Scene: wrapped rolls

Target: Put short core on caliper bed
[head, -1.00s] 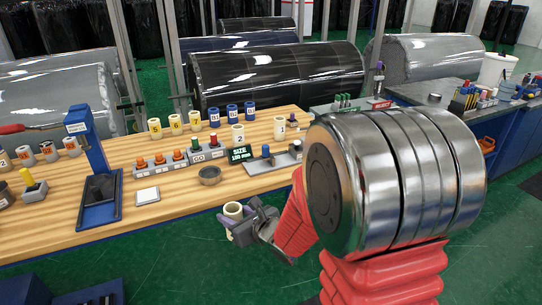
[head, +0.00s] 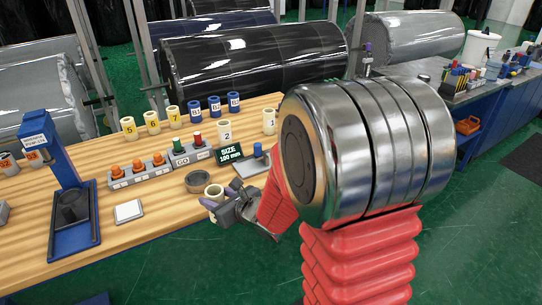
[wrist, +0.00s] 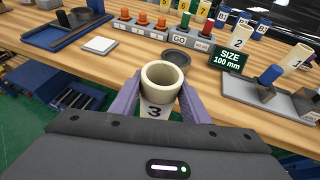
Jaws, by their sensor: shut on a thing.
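My gripper (wrist: 160,102) is shut on a cream core (wrist: 160,76) marked 3, with a purple finger on each side of it. The core is upright, its open top facing up. In the head view my gripper (head: 228,207) and the held core (head: 213,192) are at the bench's front edge, just in front of a dark round dish. The caliper bed (wrist: 242,96), a grey plate with a blue-topped post, is right of the held core, beside the SIZE 100 mm display (wrist: 230,59). In the head view the bed (head: 245,167) is partly behind my arm.
Cream cores marked 2 (wrist: 238,38) and 1 (wrist: 296,56) stand behind the display and bed. The dark dish (wrist: 175,58) and a button panel (wrist: 165,34) are beyond the held core. A blue press (head: 72,190) stands at left.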

